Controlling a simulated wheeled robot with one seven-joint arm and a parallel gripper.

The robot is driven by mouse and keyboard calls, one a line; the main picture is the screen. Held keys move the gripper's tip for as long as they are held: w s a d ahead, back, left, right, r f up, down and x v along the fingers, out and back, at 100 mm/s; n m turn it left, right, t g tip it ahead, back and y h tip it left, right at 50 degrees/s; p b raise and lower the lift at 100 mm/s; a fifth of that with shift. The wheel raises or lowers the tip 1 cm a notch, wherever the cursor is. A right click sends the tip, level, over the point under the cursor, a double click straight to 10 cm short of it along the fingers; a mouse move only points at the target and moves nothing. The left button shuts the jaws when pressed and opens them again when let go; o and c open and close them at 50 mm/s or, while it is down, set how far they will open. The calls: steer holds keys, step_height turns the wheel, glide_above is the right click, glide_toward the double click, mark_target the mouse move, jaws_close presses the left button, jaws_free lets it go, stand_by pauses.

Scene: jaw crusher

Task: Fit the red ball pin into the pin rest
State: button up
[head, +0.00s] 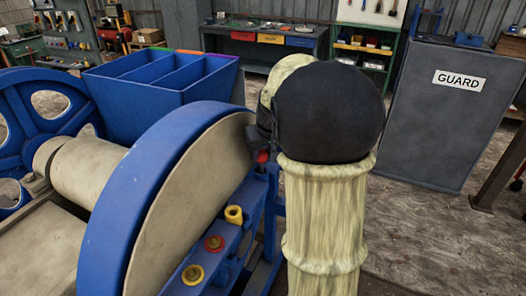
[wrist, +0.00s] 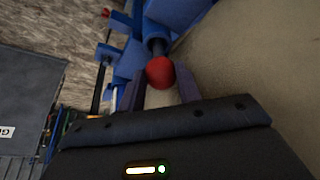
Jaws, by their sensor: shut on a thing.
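The red ball pin shows its red ball (wrist: 160,72) at the tips of my gripper (wrist: 161,88) in the wrist view, with a dark shaft beyond it. My gripper is shut on the pin. In the head view only a little of the red ball (head: 262,157) shows under my dark wrist, beside the big wheel. The pin's lower end is hidden there.
The large blue-rimmed wheel (head: 150,195) stands close on the left of my gripper. A blue divided bin (head: 160,85) is behind it. A grey panel marked GUARD (head: 440,120) stands at the right. Open floor lies between the panel and my arm.

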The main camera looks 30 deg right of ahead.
mark_target(263, 159)
steer(key=shift+f+b, duration=1.1)
steer(key=shift+f, duration=0.4)
steer(key=o, duration=1.1)
steer(key=shift+o, duration=0.2)
steer(key=d+v, duration=0.1)
steer(key=v, duration=1.6)
steer(key=shift+s+a+r+b, duration=0.15)
steer(key=shift+a+r+b, duration=0.05)
steer(key=shift+a+b, duration=0.2)
steer(key=shift+a+f, duration=0.1)
steer(key=shift+a, duration=0.05)
